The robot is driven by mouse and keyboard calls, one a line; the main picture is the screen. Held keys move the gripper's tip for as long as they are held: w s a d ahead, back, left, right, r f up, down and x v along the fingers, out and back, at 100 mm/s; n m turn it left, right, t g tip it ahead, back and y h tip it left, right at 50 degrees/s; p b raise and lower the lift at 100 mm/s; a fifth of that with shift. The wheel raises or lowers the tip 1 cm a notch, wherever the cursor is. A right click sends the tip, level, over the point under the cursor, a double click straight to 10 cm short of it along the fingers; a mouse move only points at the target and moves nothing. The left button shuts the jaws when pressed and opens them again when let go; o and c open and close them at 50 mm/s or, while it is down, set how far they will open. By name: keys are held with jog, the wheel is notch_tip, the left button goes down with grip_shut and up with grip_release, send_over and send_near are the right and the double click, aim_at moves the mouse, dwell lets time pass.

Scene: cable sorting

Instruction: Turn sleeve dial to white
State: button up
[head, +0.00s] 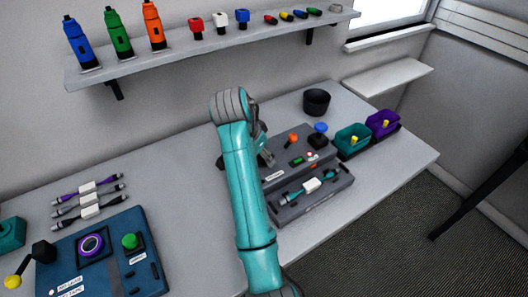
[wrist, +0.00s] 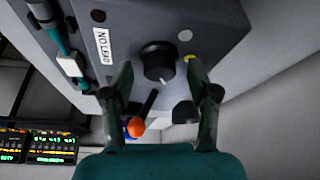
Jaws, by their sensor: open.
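The dial is a black round knob (wrist: 158,60) on the grey machine's panel in the wrist view. A small pale mark shows on its lower edge. In the head view my gripper (head: 265,153) is at the machine's left side, partly behind my teal arm, and the dial is not visible.
The grey machine (head: 328,187) carries an orange-tipped lever (head: 292,138), which also shows below the knob in the wrist view (wrist: 137,126). A black cup (head: 316,102), teal bin (head: 352,140) and purple bin (head: 383,124) stand to the right. A blue panel (head: 120,262) lies left.

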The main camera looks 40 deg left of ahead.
grip_shut()
jog(key=n+y, duration=0.1)
jog(key=n, duration=0.1)
jog(key=n+y, duration=0.1)
jog(key=n, duration=0.2)
jog(key=shift+d+f+n, duration=0.1)
jog(key=shift+d+n, duration=0.1)
jog(key=shift+n, duration=0.1)
jog(key=n+y, duration=0.1)
jog(key=n, duration=0.1)
jog(key=n+g, duration=0.1)
jog(key=n, duration=0.2)
jog(key=shift+w+d+n+g+y, duration=0.1)
jog(key=shift+d+n+g+y, duration=0.05)
jog(key=shift+n+g+y, duration=0.2)
jog(key=n+g, duration=0.1)
jog(key=n, duration=0.1)
jog(key=n+y, duration=0.1)
jog(key=n, duration=0.2)
jog(key=shift+w+g, duration=0.15)
jog(key=shift+g, duration=0.2)
jog(key=n+g, duration=0.1)
jog(key=n, duration=0.2)
jog(key=n+g, duration=0.1)
jog(key=n, duration=0.2)
jog(key=shift+w, duration=0.15)
jog(key=shift+n, duration=0.25)
